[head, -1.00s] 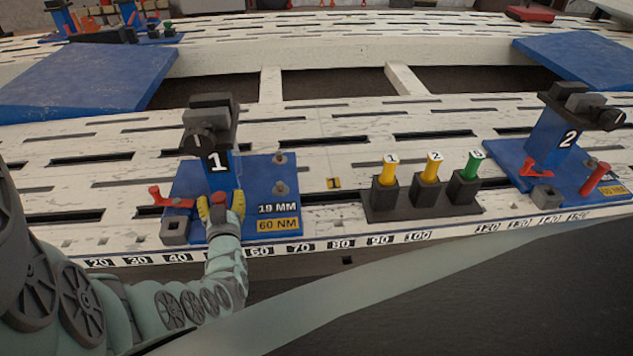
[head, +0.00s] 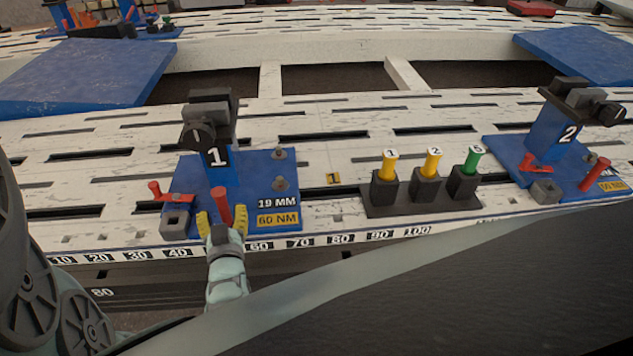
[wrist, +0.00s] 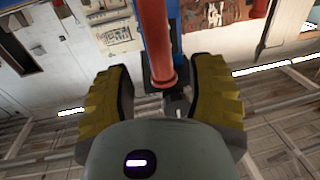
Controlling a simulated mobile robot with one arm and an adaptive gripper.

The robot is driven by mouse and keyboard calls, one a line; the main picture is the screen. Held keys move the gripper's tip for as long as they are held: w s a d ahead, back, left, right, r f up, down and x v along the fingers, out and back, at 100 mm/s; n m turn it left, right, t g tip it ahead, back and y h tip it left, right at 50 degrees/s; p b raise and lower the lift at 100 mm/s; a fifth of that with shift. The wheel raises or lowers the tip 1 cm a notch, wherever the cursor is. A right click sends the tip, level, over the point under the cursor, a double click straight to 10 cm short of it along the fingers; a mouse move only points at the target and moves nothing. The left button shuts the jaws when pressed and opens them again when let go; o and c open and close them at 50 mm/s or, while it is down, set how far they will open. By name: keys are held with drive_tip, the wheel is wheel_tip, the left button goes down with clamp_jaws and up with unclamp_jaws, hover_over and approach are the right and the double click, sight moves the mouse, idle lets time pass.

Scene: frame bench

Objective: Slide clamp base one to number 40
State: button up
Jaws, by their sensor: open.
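Clamp base one (head: 250,180) is a blue plate with a black clamp head on a post marked 1. It sits on the slotted white bench, its front edge above roughly 40 to 70 on the number strip (head: 180,252). A red upright handle (head: 221,205) stands at its front; it also shows in the wrist view (wrist: 155,45). My gripper (head: 222,226) is open at the base's front edge, its yellow fingers either side of the red handle's lower part. In the wrist view my gripper (wrist: 162,95) has gaps beside the handle. Number 40 (head: 177,253) is left of my gripper.
A rack (head: 420,200) with two yellow sockets and one green one stands right of base one. Clamp base two (head: 510,150) is farther right. A red lever (head: 170,197) and a grey block (head: 176,224) are on base one's left side.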

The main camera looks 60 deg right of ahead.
drive_tip(key=v, duration=0.6)
drive_tip(key=shift+w, duration=0.15)
idle(0.3)
